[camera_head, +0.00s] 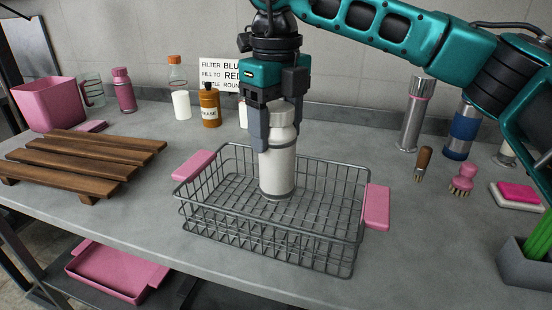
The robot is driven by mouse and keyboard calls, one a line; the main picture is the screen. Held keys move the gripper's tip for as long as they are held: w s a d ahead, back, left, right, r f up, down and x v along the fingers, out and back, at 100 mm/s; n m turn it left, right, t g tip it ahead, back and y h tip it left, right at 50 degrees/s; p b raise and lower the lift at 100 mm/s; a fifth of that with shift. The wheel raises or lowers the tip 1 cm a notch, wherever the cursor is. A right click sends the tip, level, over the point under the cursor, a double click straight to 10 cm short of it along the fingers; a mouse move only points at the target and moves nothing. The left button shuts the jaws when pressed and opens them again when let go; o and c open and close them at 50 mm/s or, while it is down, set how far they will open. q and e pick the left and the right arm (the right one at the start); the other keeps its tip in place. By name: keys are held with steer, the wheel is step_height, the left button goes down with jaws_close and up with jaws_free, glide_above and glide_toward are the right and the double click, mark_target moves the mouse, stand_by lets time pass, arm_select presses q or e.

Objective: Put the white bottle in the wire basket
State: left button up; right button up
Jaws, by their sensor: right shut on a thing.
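The white bottle (278,165) has a grey band near its base and is upright over the wire basket (310,251). My right gripper (277,140) is shut on the upper part of the bottle, with a finger on each side. The bottle's lower end is inside the basket's outline, below the far rim. I cannot tell whether it touches the basket floor. The basket is grey wire with pink handles at its left and right ends, and no other thing shows in it. My left gripper is not in view.
A wooden slatted rack (88,160) and pink bin (50,103) stand left. An amber bottle (210,106) and orange-capped bottle (180,90) stand behind. Flasks (414,115), brushes (462,180) and a grey planter (522,268) are right. Bare counter lies between rack and basket.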

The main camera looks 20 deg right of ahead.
mark_target(276, 157)
step_height(276, 157, down, 5)
steer(key=shift+r+b, duration=0.2)
steer(key=shift+b, duration=0.35)
steer(key=shift+f, duration=0.45)
steer(key=o, duration=1.6)
arm_select(q)
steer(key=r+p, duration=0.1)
steer(key=p, duration=0.2)
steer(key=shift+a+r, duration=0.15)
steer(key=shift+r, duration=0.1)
arm_select(e)
steer(key=shift+o, duration=0.2)
step_height(276, 157, up, 12)
steer(key=shift+r, duration=0.2)
